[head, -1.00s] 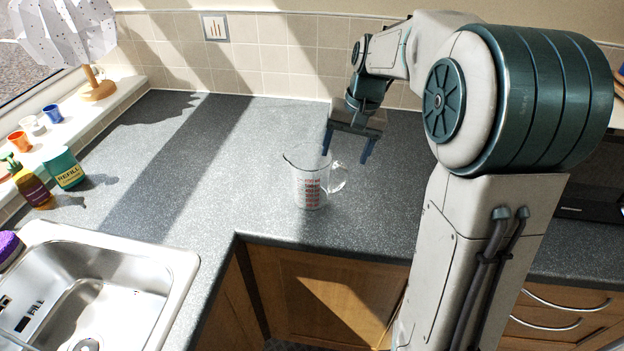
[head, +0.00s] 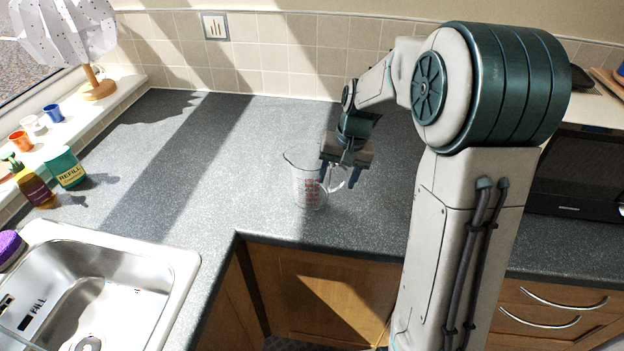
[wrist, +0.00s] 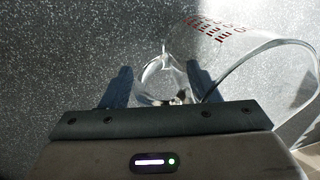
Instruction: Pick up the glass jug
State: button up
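The clear glass jug (head: 306,186) with red measuring marks stands upright on the grey counter, its handle on the right side. My gripper (head: 340,176) is at the handle side, pointing down, with its fingers apart. In the wrist view, the blue fingers of my gripper (wrist: 160,84) are spread, with clear curved glass, apparently the handle, between them. The jug body (wrist: 216,32) with red marks is at the upper right there. The right finger is close to the glass; contact cannot be told. My gripper partly hides the handle in the head view.
A steel sink (head: 95,285) is at the lower left. A green refill tub (head: 64,168) and a soap bottle (head: 32,184) stand by the windowsill. A dark microwave (head: 575,185) is at the right. The counter left of and behind the jug is clear.

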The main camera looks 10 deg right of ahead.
jog(key=c, duration=0.9)
jog(key=shift+c, duration=0.6)
jog(key=shift+r, duration=0.15)
